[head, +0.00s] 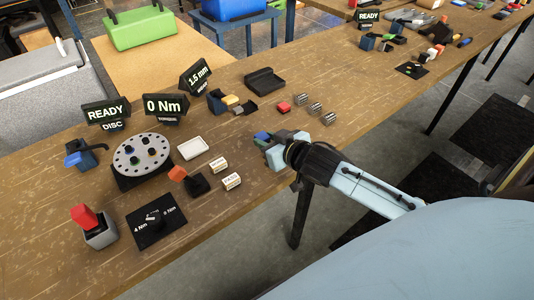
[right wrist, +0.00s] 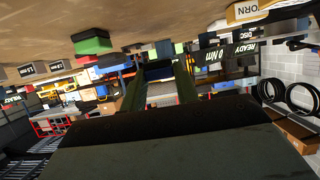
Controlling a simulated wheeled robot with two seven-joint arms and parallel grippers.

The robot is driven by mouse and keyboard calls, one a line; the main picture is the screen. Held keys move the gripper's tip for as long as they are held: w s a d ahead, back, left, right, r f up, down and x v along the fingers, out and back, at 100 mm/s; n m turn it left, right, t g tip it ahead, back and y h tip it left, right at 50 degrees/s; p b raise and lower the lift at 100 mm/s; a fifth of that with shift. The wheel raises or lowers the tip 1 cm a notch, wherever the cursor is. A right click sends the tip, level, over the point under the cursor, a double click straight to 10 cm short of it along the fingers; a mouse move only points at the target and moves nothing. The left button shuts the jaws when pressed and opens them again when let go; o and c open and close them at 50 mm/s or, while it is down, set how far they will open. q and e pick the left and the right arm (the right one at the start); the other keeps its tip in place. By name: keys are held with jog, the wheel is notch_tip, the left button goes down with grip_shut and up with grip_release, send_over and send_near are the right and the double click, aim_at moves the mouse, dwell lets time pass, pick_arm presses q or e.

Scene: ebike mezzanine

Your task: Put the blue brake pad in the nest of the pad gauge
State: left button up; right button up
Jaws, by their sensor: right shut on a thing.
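My right gripper (head: 262,138) is shut on a small blue piece (head: 261,135), which looks like the blue brake pad. It holds it near the table's front edge. A small dark-blue device (head: 215,102) below a "1.5 mm" sign (head: 197,76) looks like the pad gauge. A yellow block (head: 231,100) and a dark part (head: 246,108) are beside it, and its nest is hard to make out. My left gripper is not in view.
A black tray (head: 264,80) is at the back. A white tray (head: 193,147), labelled boxes (head: 231,181) and a holed disc stand (head: 141,157) are to the left. Table is clear between gauge and gripper.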

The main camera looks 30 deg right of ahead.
jog(key=shift+f, duration=2.3)
jog(key=shift+f, duration=0.2)
jog(key=o, duration=1)
jog(key=shift+c, duration=0.2)
jog(key=shift+f+b, duration=0.1)
jog(key=shift+b, duration=0.55)
jog(key=p+v, duration=0.2)
jog(key=v, duration=1.1)
jog(key=shift+r, duration=0.5)
jog(key=shift+s, duration=0.1)
